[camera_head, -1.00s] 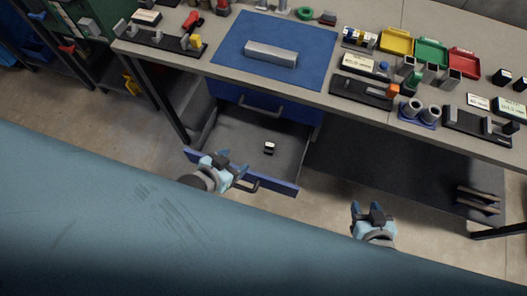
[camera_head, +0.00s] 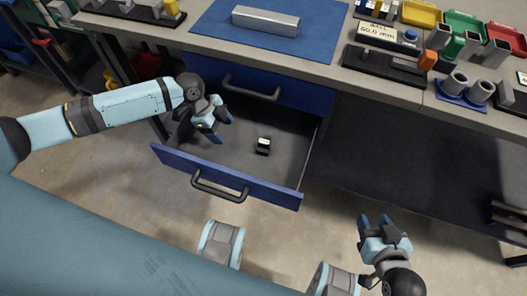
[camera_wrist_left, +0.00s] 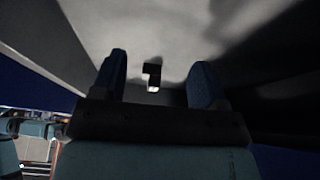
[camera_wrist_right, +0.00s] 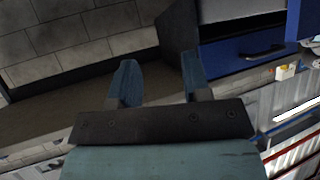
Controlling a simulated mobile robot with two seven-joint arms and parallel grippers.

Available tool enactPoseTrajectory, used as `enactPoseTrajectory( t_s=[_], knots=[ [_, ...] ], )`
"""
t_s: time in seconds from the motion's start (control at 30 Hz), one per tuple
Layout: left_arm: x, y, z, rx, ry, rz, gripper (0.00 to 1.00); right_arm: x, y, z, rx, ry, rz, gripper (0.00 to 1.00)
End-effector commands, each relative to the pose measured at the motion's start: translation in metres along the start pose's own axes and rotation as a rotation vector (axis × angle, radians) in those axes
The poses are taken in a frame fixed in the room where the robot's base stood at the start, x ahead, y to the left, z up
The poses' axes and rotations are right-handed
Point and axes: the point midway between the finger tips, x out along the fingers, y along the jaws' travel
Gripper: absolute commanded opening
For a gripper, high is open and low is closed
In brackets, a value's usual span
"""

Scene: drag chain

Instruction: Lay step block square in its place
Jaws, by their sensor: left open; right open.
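A small dark block with a white face (camera_head: 263,146), which I take to be the step block, lies on the floor of the open drawer (camera_head: 226,173). In the left wrist view its stepped dark outline (camera_wrist_left: 152,76) shows between the fingers, farther off. My left gripper (camera_head: 219,126) is open and empty over the left part of the drawer, left of the block and apart from it. My right gripper (camera_head: 376,222) is open and empty, over the floor in front of the table, right of the drawer. I cannot tell which spot is the block's place.
The drawer front with its black handle (camera_head: 219,188) stands toward me. Above it is the bench top with a blue mat (camera_head: 225,22) bearing a long grey metal bar (camera_head: 265,20). Fixtures, coloured trays and a blue holder with tubes (camera_head: 463,95) stand to the right.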

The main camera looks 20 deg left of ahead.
Motion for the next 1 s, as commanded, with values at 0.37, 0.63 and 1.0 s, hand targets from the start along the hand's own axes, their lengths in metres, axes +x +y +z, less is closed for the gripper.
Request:
enactPoseTrajectory(
  t_s=[0.37,0.63,1.0],
  knots=[
    [0.024,0.0,-0.059,0.003,0.003,0.001,0.67,0.002,-0.001,0.002,0.001,0.007,-0.005,0.44],
    [0.033,0.0,-0.08,0.004,0.004,0.001,0.67,0.002,-0.001,0.001,0.002,0.014,-0.006,0.44],
    [0.071,0.0,-0.108,0.0,0.002,0.001,0.67,0.004,-0.001,0.002,0.008,0.028,-0.012,0.44]
  ],
)
